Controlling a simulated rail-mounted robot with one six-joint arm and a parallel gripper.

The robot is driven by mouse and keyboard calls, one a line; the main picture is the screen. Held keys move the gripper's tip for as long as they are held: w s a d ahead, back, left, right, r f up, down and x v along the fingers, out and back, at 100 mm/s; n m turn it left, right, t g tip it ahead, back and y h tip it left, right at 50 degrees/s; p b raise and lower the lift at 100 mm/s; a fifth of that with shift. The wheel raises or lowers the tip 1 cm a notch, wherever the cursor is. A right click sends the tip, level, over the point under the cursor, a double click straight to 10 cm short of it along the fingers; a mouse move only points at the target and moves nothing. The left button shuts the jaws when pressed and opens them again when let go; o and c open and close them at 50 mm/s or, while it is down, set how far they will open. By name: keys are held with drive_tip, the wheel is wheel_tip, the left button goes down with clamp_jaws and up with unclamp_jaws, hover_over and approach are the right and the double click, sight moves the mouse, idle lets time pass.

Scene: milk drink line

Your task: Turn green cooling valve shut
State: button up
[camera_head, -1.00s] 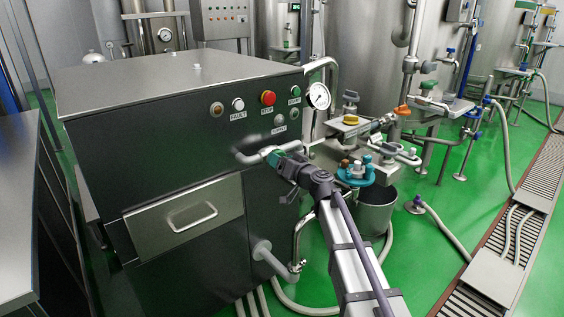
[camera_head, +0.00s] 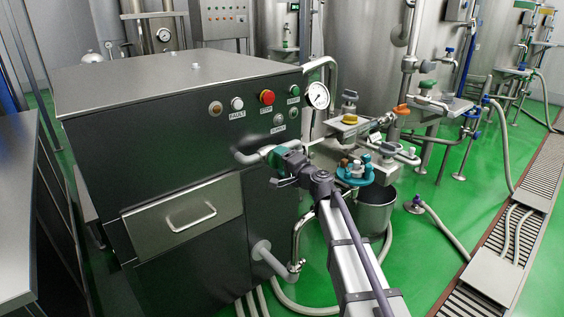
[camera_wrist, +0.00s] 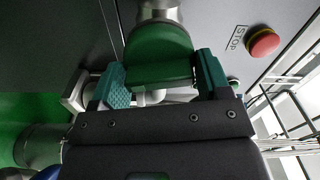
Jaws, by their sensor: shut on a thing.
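The green cooling valve handle (camera_wrist: 158,50) shows in the wrist view, on a metal pipe fitting (camera_wrist: 158,10) at the front of the dark machine cabinet. My gripper (camera_wrist: 163,85) has a teal finger at each side of the handle and is shut on it. In the head view my gripper (camera_head: 276,156) is at the cabinet's front face, at the end of a bent metal pipe (camera_head: 248,155). There the gripper hides most of the handle, so its angle is hard to tell.
A drawer (camera_head: 185,218) is below left. A valve cluster (camera_head: 355,170) over a bucket (camera_head: 375,212) stands close on the right.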

drive_tip(key=shift+m, duration=1.1)
drive_tip(key=o, duration=0.8)
drive_tip(key=shift+c, duration=0.2)
drive_tip(key=v, duration=1)
drive_tip(key=shift+s+d, duration=0.25)
drive_tip(key=shift+s, duration=0.05)
